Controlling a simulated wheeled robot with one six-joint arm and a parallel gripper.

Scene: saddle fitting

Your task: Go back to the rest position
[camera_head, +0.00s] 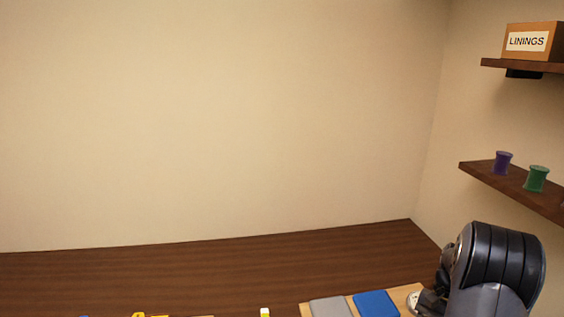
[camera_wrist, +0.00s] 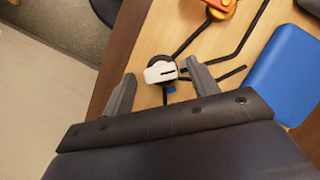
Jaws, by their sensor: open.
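My gripper (camera_wrist: 160,72) is open in the wrist view, its two grey fingers apart. A white piece with a dark slot (camera_wrist: 160,74) shows between the fingertips, by black straps (camera_wrist: 192,30) on a light wooden board (camera_wrist: 215,45). I cannot tell whether the fingers touch it or hover above it. A blue pad (camera_wrist: 284,75) lies to the right of the fingers. In the head view my dark arm is at the lower right, beside the blue pad (camera_head: 376,304) and a grey pad (camera_head: 330,307); the fingers cannot be made out clearly there.
An orange part (camera_wrist: 222,5) is at the wrist view's top. The dark wooden table (camera_head: 230,275) is clear at the back; yellow things (camera_head: 150,315) are cut off at the bottom. Right-hand shelves hold a LININGS box (camera_head: 532,41), a purple spool (camera_head: 503,162) and a green spool (camera_head: 537,179).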

